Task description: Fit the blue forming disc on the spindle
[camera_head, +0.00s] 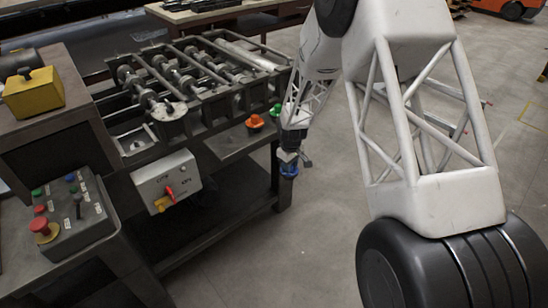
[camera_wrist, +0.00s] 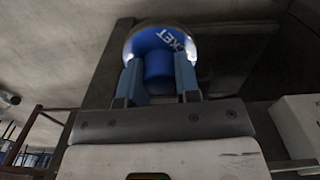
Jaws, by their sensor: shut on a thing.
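The blue forming disc (camera_wrist: 150,38) has white lettering on its face and a blue hub in its middle. My gripper (camera_wrist: 158,78) is shut on that hub, one finger on each side. In the head view the disc (camera_head: 289,171) hangs under my gripper (camera_head: 288,158), in the air at the right end of the machine bench. The forming machine (camera_head: 190,75) has several parallel shafts with rollers. A round pale end piece (camera_head: 170,111) sits at its near side; I cannot tell whether it is the spindle. The disc is apart from the machine.
A grey switch box (camera_head: 166,182) juts from the bench front. A button panel (camera_head: 68,215) stands at left. Open floor lies right of the bench.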

